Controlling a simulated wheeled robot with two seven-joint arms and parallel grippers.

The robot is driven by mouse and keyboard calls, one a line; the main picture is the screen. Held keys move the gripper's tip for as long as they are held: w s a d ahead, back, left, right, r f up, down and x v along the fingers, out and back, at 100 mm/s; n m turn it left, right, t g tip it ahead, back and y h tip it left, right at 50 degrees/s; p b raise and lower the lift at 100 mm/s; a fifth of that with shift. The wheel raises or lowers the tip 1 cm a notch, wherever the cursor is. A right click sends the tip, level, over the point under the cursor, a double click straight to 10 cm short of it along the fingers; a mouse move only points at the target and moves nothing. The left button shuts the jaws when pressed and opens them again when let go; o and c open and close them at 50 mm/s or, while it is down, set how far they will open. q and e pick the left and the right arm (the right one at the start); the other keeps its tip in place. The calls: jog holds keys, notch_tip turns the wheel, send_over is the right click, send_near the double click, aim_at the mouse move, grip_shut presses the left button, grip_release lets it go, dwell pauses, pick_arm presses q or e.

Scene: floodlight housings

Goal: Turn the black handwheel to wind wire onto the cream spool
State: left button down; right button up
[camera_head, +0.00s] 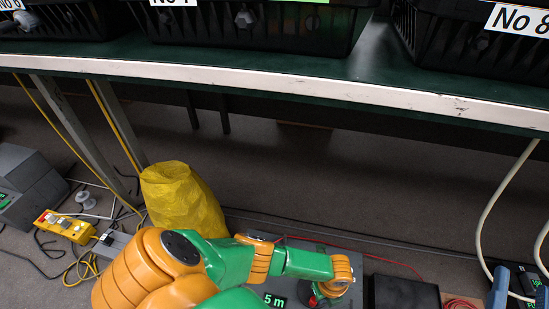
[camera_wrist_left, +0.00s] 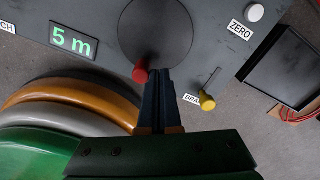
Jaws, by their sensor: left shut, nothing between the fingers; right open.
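The black handwheel (camera_wrist_left: 157,38) is a dark disc on a grey panel in the left wrist view, with a red knob (camera_wrist_left: 140,72) at its lower rim. My left gripper (camera_wrist_left: 158,73) is shut and empty, its dark blue fingertips over the wheel's lower edge just right of the red knob. I cannot tell if they touch it. In the head view my left arm hides most of the wheel. My right gripper (camera_head: 519,284) is open at the bottom right edge. I cannot make out the cream spool for sure; a small whitish spool-like piece (camera_head: 86,200) lies on the floor at left.
The panel has a green "5 m" display (camera_wrist_left: 73,43), a white ZERO button (camera_wrist_left: 254,12) and a yellow-knobbed brake lever (camera_wrist_left: 207,102). A black tray (camera_head: 405,292) is right of it. A yellow sack (camera_head: 185,197) stands behind my left arm. A bench edge (camera_head: 300,90) crosses above.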

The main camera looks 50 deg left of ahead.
pick_arm(q)
jog(key=shift+r+p, duration=0.4)
jog(key=shift+r, duration=0.1)
jog(key=shift+r+p, duration=0.5)
pick_arm(e)
notch_tip(320, 180, down, 12)
jog(key=s+d+g+h, duration=0.2)
jog(key=g+h, duration=0.1)
jog(key=g, duration=0.4)
pick_arm(q)
jog(key=shift+r+p, duration=0.95)
jog(key=shift+p, duration=0.05)
notch_tip(320, 180, up, 2)
jog(key=shift+r+p, duration=0.15)
jog(key=shift+p, duration=1)
pick_arm(e)
jog(key=s+d+f+m+g+h, duration=0.1)
jog(key=s+d+f+g, duration=0.3)
jog(key=s+f+g, duration=0.5)
jog(key=s+f, duration=0.3)
jog(key=f, duration=0.2)
jog(key=shift+s+g+h, duration=0.2)
jog(key=shift+g+h, duration=0.1)
jog(key=shift+g, duration=0.1)
pick_arm(q)
jog(key=shift+d, duration=0.1)
pick_arm(e)
jog(key=shift+f, duration=0.1)
